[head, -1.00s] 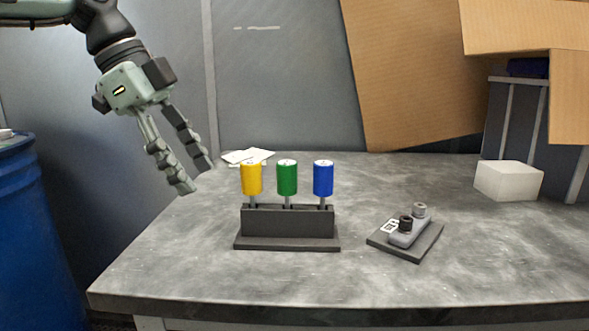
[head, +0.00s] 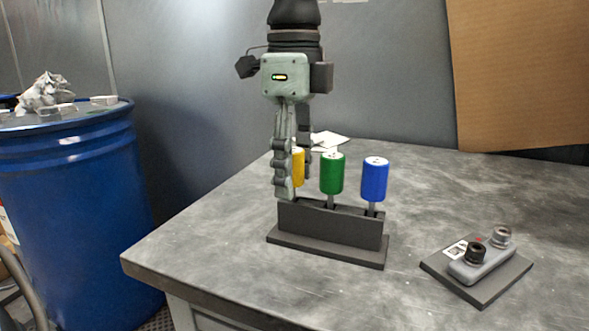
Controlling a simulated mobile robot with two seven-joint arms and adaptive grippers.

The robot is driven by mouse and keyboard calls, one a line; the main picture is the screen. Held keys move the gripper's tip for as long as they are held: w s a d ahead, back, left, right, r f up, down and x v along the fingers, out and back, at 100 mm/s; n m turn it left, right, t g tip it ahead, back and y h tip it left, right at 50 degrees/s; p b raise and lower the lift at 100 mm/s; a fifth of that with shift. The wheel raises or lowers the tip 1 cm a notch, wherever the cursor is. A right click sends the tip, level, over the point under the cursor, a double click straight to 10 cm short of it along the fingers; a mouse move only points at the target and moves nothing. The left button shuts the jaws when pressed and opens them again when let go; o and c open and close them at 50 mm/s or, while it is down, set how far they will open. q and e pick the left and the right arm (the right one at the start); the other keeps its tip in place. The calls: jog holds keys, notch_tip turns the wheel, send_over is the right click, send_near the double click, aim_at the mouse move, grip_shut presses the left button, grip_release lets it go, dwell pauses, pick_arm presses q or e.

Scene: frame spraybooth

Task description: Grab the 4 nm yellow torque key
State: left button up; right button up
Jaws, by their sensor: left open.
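The yellow torque key (head: 298,168) stands upright at the left end of a dark holder (head: 330,229) on the grey table. My left gripper (head: 294,183) points down at it with open fingers. One finger is in front of the yellow handle's left side and hides part of it; the other shows behind it. I cannot tell whether either finger touches the handle. The green key (head: 332,174) and the blue key (head: 374,180) stand upright to the right in the same holder. My right gripper is not in view.
White papers (head: 328,140) lie behind the holder. A blue barrel (head: 75,215) stands left of the table. A large cardboard piece (head: 520,80) is at the back right. The table's front left is clear.

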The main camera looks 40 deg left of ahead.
pick_arm(q)
notch_tip(320, 180, down, 4)
jog(key=shift+r, duration=0.2)
jog(key=shift+a, duration=0.1)
grip_shut()
